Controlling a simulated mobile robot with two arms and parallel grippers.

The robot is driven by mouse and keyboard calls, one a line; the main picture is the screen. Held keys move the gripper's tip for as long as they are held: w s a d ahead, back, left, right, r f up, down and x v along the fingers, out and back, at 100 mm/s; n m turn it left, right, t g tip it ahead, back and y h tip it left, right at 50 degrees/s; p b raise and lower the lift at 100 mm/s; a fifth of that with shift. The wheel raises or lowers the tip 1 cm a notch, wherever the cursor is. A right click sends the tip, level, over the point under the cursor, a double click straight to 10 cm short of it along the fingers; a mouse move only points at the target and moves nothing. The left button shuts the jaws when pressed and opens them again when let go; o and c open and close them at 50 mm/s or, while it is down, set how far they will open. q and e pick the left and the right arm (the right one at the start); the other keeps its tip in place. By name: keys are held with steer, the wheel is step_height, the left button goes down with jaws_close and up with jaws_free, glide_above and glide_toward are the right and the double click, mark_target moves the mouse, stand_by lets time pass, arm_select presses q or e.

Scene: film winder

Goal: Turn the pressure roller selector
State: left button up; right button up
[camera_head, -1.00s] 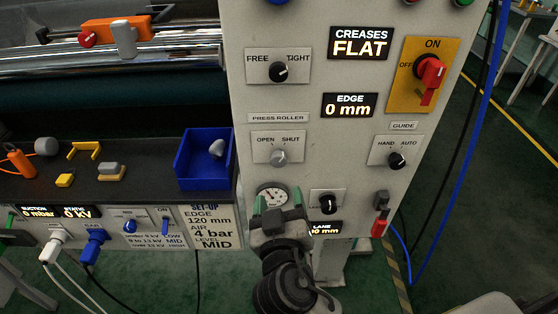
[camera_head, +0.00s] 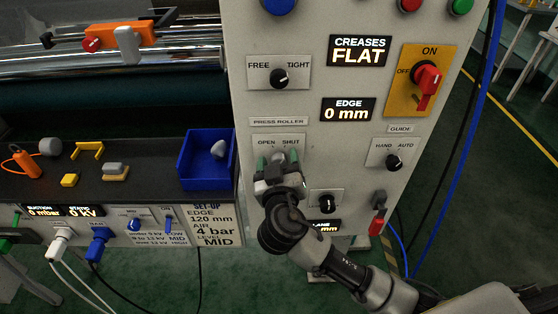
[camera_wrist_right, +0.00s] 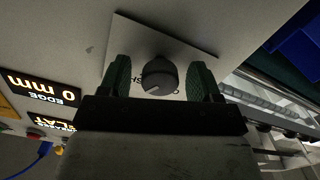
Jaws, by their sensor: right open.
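The pressure roller selector is a grey knob on a light plate (camera_head: 293,140) marked OPEN and SHUT, under the PRESS ROLLER label (camera_head: 278,121). In the head view my right gripper (camera_head: 277,162) is in front of it and hides most of the knob. In the right wrist view the knob (camera_wrist_right: 159,76) stands between the two green fingertips of my open right gripper (camera_wrist_right: 160,78). Gaps show on both sides, so the fingers look apart from it. The knob's pointer direction is hard to read. My left gripper is not in view.
The FREE/TIGHT knob (camera_head: 279,77) is above, and the HAND/AUTO guide knob (camera_head: 394,162) is to the right. Another black knob (camera_head: 325,202) is below right, close to my right wrist. A blue bin (camera_head: 206,160) stands left of the panel.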

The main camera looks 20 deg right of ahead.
steer(key=c, duration=0.9)
steer(key=shift+n, duration=0.3)
steer(key=n+p, duration=0.1)
steer(key=n, duration=0.1)
steer(key=shift+r+n, duration=0.1)
steer(key=shift+n, duration=0.3)
steer(key=n+p, duration=0.2)
steer(key=n, duration=0.1)
steer(key=shift+n, duration=0.3)
steer(key=n+p, duration=0.2)
steer(key=n, duration=0.2)
steer(key=shift+n, duration=0.4)
